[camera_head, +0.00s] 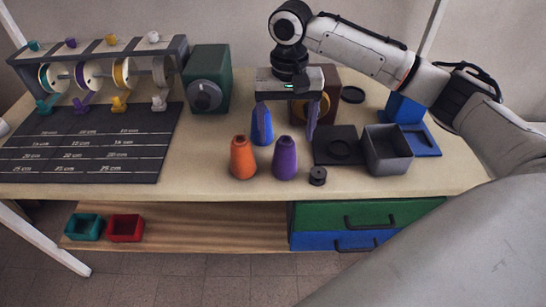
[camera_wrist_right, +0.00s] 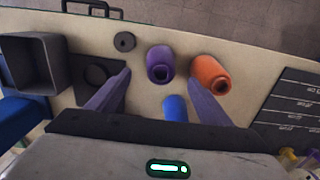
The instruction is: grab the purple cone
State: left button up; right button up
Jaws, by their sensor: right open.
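The purple cone (camera_head: 285,158) stands upright on the table, right of the orange cone (camera_head: 243,158) and in front of the blue cone (camera_head: 262,126). My right gripper (camera_head: 284,125) is open, above the table by the blue and purple cones. In the right wrist view the purple cone (camera_wrist_right: 160,65) lies ahead of the open fingers, between their lines, with nothing gripped. The orange cone (camera_wrist_right: 210,75) is to its right and the blue cone (camera_wrist_right: 175,108) is nearer the gripper. My left gripper is not in view.
A small black spool (camera_head: 318,176) stands right of the purple cone. A black square plate (camera_head: 338,147) and a grey open box (camera_head: 388,150) lie further right. A dark measuring board (camera_head: 80,150) covers the table's left. The table front between is clear.

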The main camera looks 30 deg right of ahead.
aim_at(287, 138)
notch_tip(287, 138, down, 4)
jog(key=shift+s+d+r, duration=0.1)
jog(key=shift+s, duration=0.05)
jog(key=f, duration=0.5)
jog(key=shift+s+a+f, duration=0.2)
jog(key=shift+a+f, duration=0.1)
jog(key=shift+f, duration=0.05)
jog(key=c, duration=1.2)
jog(key=shift+o, duration=0.2)
jog(key=shift+r, duration=0.1)
